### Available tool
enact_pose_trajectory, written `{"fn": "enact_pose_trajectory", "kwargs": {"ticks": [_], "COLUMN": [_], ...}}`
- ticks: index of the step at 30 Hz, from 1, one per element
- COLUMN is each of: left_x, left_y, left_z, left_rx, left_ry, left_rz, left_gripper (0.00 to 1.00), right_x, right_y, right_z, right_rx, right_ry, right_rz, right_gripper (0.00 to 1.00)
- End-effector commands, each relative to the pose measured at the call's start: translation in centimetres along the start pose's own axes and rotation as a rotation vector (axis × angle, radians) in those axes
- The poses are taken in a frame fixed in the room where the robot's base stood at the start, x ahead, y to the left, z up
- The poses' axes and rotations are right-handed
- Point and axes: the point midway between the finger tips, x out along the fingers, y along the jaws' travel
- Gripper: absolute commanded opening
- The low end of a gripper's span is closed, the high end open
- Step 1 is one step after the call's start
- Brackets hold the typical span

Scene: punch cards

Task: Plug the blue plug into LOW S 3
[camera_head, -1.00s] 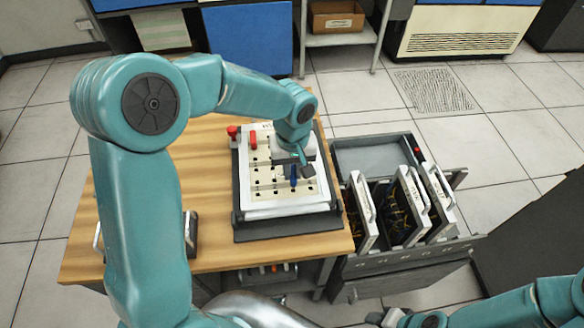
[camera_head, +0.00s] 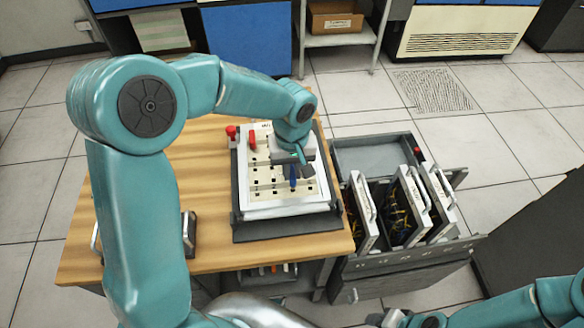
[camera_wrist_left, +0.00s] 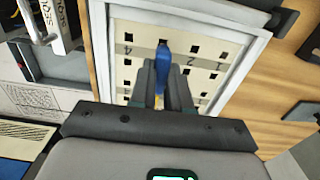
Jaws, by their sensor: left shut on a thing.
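The blue plug (camera_head: 293,177) is between the fingers of my left gripper (camera_head: 293,170), which is shut on it over the panel. In the left wrist view the blue plug (camera_wrist_left: 164,60) stands out past the dark fingers (camera_wrist_left: 163,85). The pale panel (camera_head: 262,203) has rows of dark square sockets and sits in a dark frame on the wooden table. The wrist view shows numbers such as 1, 2 and 4 by the sockets; the plug overlaps the spot between 2 and 4. I cannot tell whether its tip touches the panel. My right gripper (camera_head: 408,318) is at the bottom edge, its fingers unclear.
Red plugs (camera_head: 252,140) stand at the panel's top left. An open drawer (camera_head: 372,152) with several upright card modules (camera_head: 408,205) is right of the table (camera_head: 150,200). A dark metal block (camera_head: 190,234) lies on the table's left. Bare wood surrounds the panel's left side.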

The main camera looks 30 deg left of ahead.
Motion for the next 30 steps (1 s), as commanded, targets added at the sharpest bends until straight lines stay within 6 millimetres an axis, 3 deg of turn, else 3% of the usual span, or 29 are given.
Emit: {"fn": "enact_pose_trajectory", "kwargs": {"ticks": [30], "left_x": [1.08], "left_y": [0.00], "left_z": [0.00], "left_rx": [0.000], "left_ry": [0.000], "left_rz": [0.000], "left_gripper": [0.00], "right_x": [1.04], "right_y": [0.38], "right_z": [-0.02], "right_rx": [0.000], "right_ry": [0.000], "right_rz": [0.000], "right_gripper": [0.47]}}
